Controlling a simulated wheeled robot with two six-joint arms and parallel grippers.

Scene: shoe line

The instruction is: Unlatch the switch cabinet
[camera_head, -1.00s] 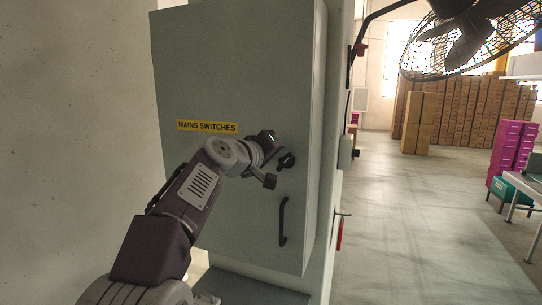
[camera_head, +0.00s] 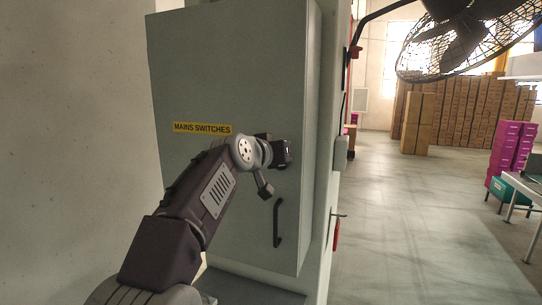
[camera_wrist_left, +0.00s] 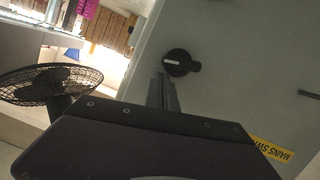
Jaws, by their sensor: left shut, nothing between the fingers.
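The grey switch cabinet (camera_head: 235,75) stands closed in the head view, with a yellow "MAINS SWITCHES" label (camera_head: 202,128). A black vertical handle (camera_head: 278,222) is low on its door. The black rotary latch knob (camera_wrist_left: 181,63), with a white mark, shows on the door in the left wrist view; in the head view my gripper hides it. My left gripper (camera_head: 284,153) is in front of the door at knob height. Its fingers (camera_wrist_left: 163,92) are shut and empty, just beside the knob; I cannot tell whether they touch it. My right gripper is not in view.
A black caged fan (camera_head: 460,38) hangs at the upper right. A red-handled lever (camera_head: 337,230) and a grey box (camera_head: 342,152) are beside the cabinet. A wall (camera_head: 70,120) stands at left.

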